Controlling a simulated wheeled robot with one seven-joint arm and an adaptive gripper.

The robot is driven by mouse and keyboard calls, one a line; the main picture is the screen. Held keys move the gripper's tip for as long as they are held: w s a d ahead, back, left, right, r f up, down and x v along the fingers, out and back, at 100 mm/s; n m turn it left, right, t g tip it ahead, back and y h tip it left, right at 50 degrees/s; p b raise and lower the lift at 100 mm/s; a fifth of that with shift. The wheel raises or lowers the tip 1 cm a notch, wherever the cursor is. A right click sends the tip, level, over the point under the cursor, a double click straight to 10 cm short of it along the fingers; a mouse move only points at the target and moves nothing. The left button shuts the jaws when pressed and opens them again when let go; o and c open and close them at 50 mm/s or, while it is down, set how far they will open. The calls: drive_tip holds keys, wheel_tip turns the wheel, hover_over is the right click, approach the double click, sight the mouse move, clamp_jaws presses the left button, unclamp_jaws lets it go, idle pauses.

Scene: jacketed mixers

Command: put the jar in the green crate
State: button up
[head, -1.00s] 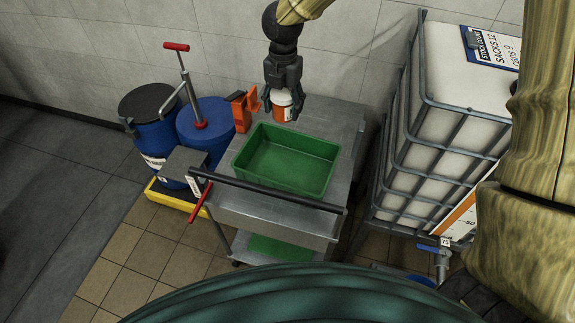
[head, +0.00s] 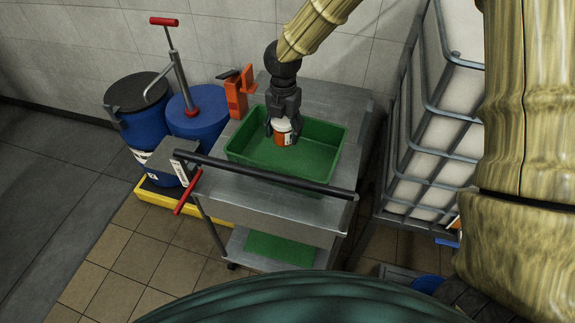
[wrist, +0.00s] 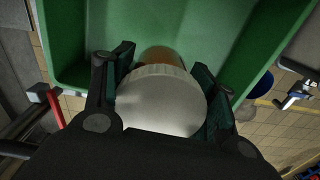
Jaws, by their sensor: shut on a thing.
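The jar (head: 282,132) has a white lid and an orange-and-white side. My gripper (head: 283,128) is shut on it from above, one finger on each side. I cannot tell whether the jar's base touches the crate floor. The crate is open and otherwise looks empty.
The crate stands on a grey metal cart (head: 270,205) with a dark push handle (head: 265,174). An orange bracket (head: 238,95) stands at the crate's left. Blue drums (head: 198,117) stand left of the cart. A caged white tank (head: 425,130) stands at the right.

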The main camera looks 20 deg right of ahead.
sight(284, 165)
drive_tip(key=shift+f+p, duration=1.05)
drive_tip(key=shift+f, duration=4.6)
drive_tip(key=shift+s+f, duration=0.1)
drive_tip(key=o, duration=1.2)
drive_tip(key=shift+a, duration=0.1)
drive_tip(key=shift+o, duration=0.2)
drive_tip(key=shift+r+b, duration=1.05)
drive_tip(key=shift+r, duration=5.05)
